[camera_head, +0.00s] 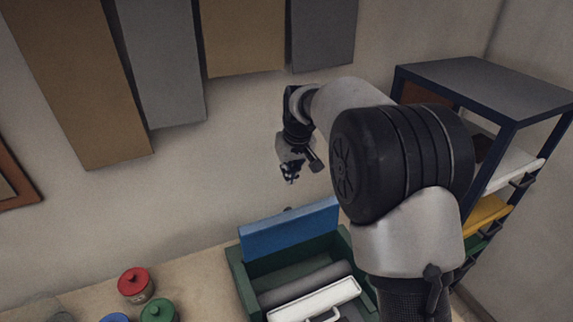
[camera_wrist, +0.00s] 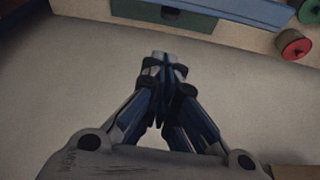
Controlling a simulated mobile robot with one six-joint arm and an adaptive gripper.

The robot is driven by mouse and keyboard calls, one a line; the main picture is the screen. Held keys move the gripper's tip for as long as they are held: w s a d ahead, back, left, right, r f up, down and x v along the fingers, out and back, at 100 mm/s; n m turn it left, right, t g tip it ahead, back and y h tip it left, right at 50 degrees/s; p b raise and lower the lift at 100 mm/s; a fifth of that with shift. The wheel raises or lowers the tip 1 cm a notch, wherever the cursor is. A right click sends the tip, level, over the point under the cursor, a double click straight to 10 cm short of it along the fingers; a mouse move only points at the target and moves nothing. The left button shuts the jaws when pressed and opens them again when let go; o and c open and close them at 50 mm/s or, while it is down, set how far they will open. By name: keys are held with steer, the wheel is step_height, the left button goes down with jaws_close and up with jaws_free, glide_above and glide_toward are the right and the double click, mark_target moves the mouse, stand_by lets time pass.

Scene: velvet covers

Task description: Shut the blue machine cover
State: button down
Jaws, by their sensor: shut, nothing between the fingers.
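The blue machine cover (camera_head: 290,230) stands raised along the back edge of a green machine box (camera_head: 238,278) in the head view. The open box holds a dark roller (camera_head: 306,284) and a white part with a handle (camera_head: 316,299). My gripper (camera_head: 290,176) is above and behind the cover, near the wall, apart from it. In the wrist view my gripper (camera_wrist: 165,62) is shut and empty. The blue cover (camera_wrist: 245,10) and green box (camera_wrist: 162,14) show at the top edge there, partly cut off.
A red-lidded jar (camera_head: 135,284) and a green-lidded jar (camera_head: 158,311) stand left of the box. A dark shelf rack (camera_head: 490,90) with trays is at the right. Padded panels (camera_head: 160,65) hang on the back wall. Space between cover and wall looks narrow.

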steer(key=s+p+x, duration=0.1)
steer(key=p+x, duration=0.1)
steer(key=x, duration=1)
steer(key=shift+s, duration=0.15)
steer(key=shift+s+d+f, duration=0.1)
steer(key=shift+f+b, duration=0.1)
steer(key=shift+b, duration=0.3)
